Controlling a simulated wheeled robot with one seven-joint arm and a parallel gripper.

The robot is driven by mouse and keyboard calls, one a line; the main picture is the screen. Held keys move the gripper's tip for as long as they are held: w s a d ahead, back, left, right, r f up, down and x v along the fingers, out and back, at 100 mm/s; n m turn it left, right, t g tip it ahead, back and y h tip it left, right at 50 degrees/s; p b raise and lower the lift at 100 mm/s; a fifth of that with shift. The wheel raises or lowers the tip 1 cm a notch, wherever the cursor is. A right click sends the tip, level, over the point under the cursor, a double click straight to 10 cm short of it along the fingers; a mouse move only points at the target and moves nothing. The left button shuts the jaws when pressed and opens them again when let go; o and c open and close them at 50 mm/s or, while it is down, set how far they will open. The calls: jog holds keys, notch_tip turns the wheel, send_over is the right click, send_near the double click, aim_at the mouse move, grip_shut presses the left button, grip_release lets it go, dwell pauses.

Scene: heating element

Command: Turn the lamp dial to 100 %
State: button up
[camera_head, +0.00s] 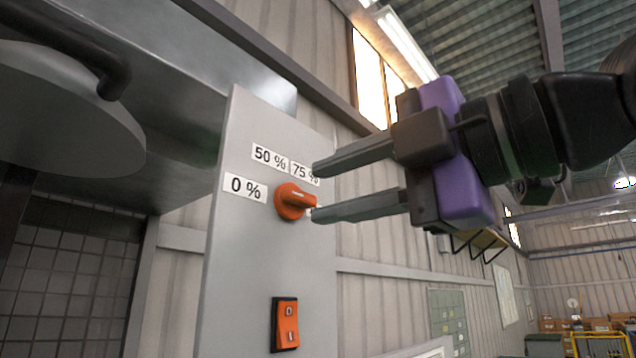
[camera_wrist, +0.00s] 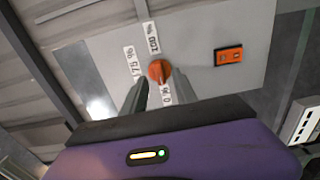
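The orange lamp dial (camera_head: 293,201) is on a grey upright panel (camera_head: 262,262). Labels 0 % (camera_head: 245,188), 50 % (camera_head: 269,156) and 75 % (camera_head: 300,169) surround it. In the wrist view the dial (camera_wrist: 158,71) has a label that looks like 100 % (camera_wrist: 151,38) above it. My gripper (camera_head: 316,192) is open and empty, just right of the dial. Its fingertips are close to the dial, one higher and one lower; contact cannot be told.
An orange rocker switch (camera_head: 286,324) marked 0 and 1 sits lower on the panel. A round grey metal part (camera_head: 65,120) with a dark pipe is at the left. The space right of the panel is open around my arm.

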aim_at(297, 199)
jog(key=shift+x, duration=1.3)
grip_shut()
